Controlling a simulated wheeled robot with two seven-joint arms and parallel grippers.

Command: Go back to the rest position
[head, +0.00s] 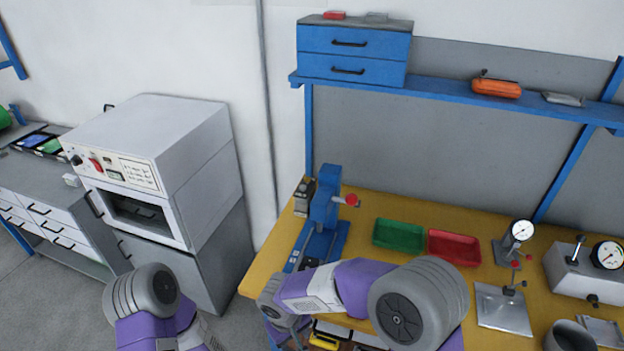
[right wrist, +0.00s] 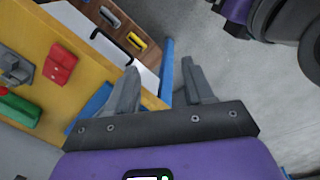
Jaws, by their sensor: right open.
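My right gripper (right wrist: 160,75) is open and empty in the right wrist view, its two fingers apart. It hangs over the front edge of the yellow-topped workbench (right wrist: 85,68), with a blue bench post (right wrist: 166,70) behind the gap. In the head view my right arm reaches leftward across the bench front, and its gripper (head: 290,325) shows only partly at the lower edge. My left arm shows at the bottom left of the head view, but its gripper is out of the picture.
A blue press (head: 323,205), a green tray (head: 399,236), a red tray (head: 454,246) and a dial gauge stand (head: 521,230) are on the bench. A grey oven (head: 150,150) stands to the left. Grey floor (head: 75,310) is open in front of it.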

